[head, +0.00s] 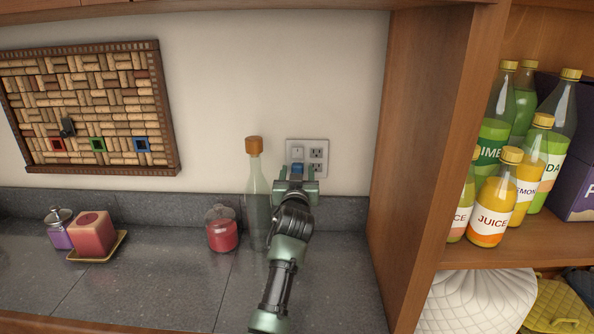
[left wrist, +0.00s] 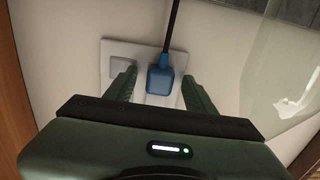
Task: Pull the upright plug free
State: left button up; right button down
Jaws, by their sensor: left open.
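A blue plug (head: 297,167) sits in the white wall outlet plate (head: 319,144), at its lower left. In the left wrist view the same blue plug (left wrist: 160,80) shows close up, with a black cord running from it to the top of the picture. The plate (left wrist: 112,50) lies flat on the wall behind it. My left gripper (head: 296,177) is in front of the outlet. In the left wrist view its two fingers (left wrist: 159,76) are open, one on each side of the plug, with visible gaps. Whether they reach the plug's depth is hard to tell. My right gripper is not in view.
A clear bottle with a cork (head: 257,198) stands just left of my left arm. A red jar (head: 221,230), a red candle on a dish (head: 92,235) and a purple jar (head: 60,232) stand further left. A wooden shelf side (head: 425,140) rises at right, with juice bottles beyond.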

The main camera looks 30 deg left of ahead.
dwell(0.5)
pick_arm(q)
grip_shut()
jog(key=shift+s+d, duration=0.1)
jog(key=shift+s, duration=0.05)
jog(key=shift+p+v, duration=1.15)
jog(key=shift+v, duration=1.7)
